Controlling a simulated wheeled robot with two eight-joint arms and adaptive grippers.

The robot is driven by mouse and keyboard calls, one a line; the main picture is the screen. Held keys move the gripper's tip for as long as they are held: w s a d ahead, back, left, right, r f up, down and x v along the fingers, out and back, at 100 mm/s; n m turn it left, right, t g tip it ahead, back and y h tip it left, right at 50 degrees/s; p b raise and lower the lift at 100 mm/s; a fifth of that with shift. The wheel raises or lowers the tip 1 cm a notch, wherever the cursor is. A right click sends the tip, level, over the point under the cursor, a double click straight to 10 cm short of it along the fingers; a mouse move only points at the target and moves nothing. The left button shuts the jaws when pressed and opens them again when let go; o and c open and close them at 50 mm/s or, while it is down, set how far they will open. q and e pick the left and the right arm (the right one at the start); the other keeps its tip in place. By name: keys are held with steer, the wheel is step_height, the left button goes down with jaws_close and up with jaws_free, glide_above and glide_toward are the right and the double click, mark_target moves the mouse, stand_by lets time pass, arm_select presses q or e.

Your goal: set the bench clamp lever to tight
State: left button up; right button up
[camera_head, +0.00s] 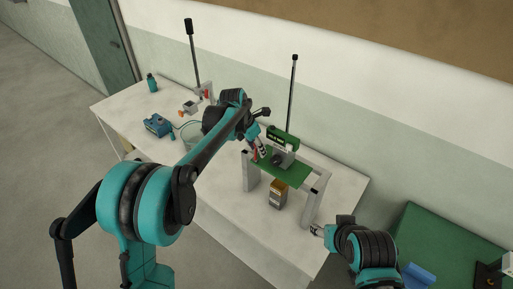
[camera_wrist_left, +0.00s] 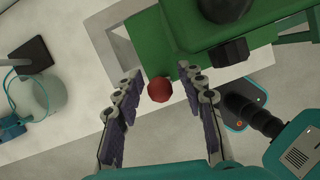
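A red round knob (camera_wrist_left: 159,90), which looks like the end of the clamp lever, shows in the left wrist view beside a green body (camera_wrist_left: 160,30). In the head view a green device (camera_head: 284,140) sits on a green plate (camera_head: 294,174) held up by a grey frame. My left gripper (camera_head: 261,151) is at the left side of this device. In the left wrist view the left gripper (camera_wrist_left: 160,78) is open, with the knob between its fingertips and a gap on both sides. The lever's shaft is hidden. My right gripper (camera_head: 318,231) is near the table's right end, too small to read.
The white table (camera_head: 235,233) also bears a blue device (camera_head: 158,125), a clear container (camera_head: 191,133) and a teal bottle (camera_head: 152,83) at left. Two tall dark rods stand at the back. An orange-topped box (camera_head: 278,193) is under the plate. The table's front is clear.

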arm_select(q)
steer(key=v, duration=1.2)
steer(key=s+a+f+m+t+y+b, duration=0.1)
steer(key=s+a+f+m+b, duration=0.3)
steer(key=s+f+m, duration=0.5)
steer(key=s+a+f+m+t+y+b, duration=0.1)
steer(key=s+a+f+m+b, duration=0.3)
steer(key=s+f+m+b, duration=0.4)
steer(key=s+a+f+m+t+y+b, duration=0.1)
steer(key=s+a+f+m+b, duration=0.3)
steer(key=s+f+m, duration=0.5)
steer(key=s+f+t+b, duration=0.1)
steer(key=s+b, duration=0.1)
steer(key=s, duration=0.1)
steer(key=shift+s+a+m+t, duration=0.2)
steer(key=shift+m+t, duration=0.1)
steer(key=shift+t, duration=0.1)
